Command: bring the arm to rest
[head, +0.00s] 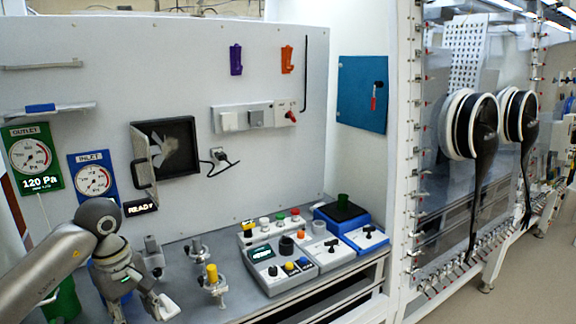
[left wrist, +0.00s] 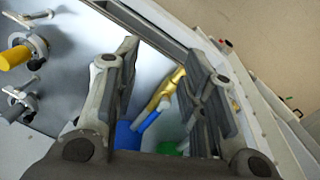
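My left arm comes in from the left in the head view and bends down over the front of the grey bench (head: 240,306). My left gripper (head: 140,310) hangs low at the bottom edge there, left of the yellow-topped valve (head: 213,274). In the left wrist view my left gripper (left wrist: 158,62) has its two fingers well apart, with nothing held between them. Beyond the fingers are a yellow rod (left wrist: 163,90), a blue item (left wrist: 127,136) and a green item, partly hidden by the gripper. My right gripper is in neither view.
A control box (head: 280,262) with buttons and knobs stands on the bench to the right. An open hatch (head: 168,148), an outlet gauge (head: 31,158) and an inlet gauge (head: 93,179) are on the back wall. A green container (head: 64,303) is partly behind my arm.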

